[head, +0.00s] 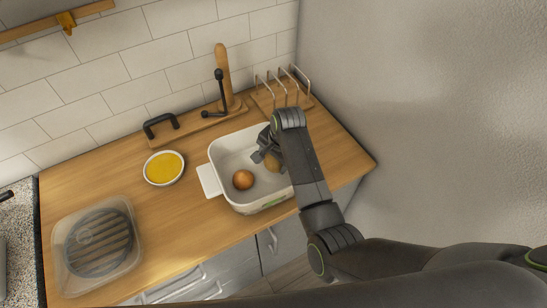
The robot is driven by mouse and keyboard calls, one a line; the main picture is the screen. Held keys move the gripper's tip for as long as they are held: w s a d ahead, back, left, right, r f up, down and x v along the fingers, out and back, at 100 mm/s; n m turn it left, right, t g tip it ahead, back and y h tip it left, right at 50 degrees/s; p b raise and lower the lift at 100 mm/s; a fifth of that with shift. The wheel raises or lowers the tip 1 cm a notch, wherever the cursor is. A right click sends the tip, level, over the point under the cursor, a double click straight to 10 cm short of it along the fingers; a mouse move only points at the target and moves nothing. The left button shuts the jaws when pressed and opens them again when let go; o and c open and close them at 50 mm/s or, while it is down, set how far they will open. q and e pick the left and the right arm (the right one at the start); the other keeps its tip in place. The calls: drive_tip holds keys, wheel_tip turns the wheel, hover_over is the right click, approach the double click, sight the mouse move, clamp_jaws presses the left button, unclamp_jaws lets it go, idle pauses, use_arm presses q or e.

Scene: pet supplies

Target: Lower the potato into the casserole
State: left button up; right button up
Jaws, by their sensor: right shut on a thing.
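The white casserole (224,155) stands on the wooden counter, with a handle tab on its left side. A round orange-brown item (243,180), which looks like an onion, lies in its left part. My right gripper (268,159) reaches over the casserole from the right and points down into it. It is shut on the potato (273,164), a tan lump partly hidden by the fingers and my arm. The potato appears within the rim, but I cannot tell whether it touches the bottom. My left gripper is out of view.
A bowl of yellow contents (164,168) stands left of the casserole. A clear container with a dark ridged disc (137,235) is at the front left. A wooden board with a black lever (222,90) and a wire rack (282,90) are behind. A wall (430,110) bounds the right.

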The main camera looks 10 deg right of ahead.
drive_tip(key=shift+b+x, duration=0.45)
drive_tip(key=shift+x, duration=0.5)
idle(0.3)
drive_tip(key=shift+s+d, duration=0.15)
drive_tip(key=o, duration=1.1)
drive_tip(key=shift+o, duration=0.2)
drive_tip(key=shift+r, duration=0.15)
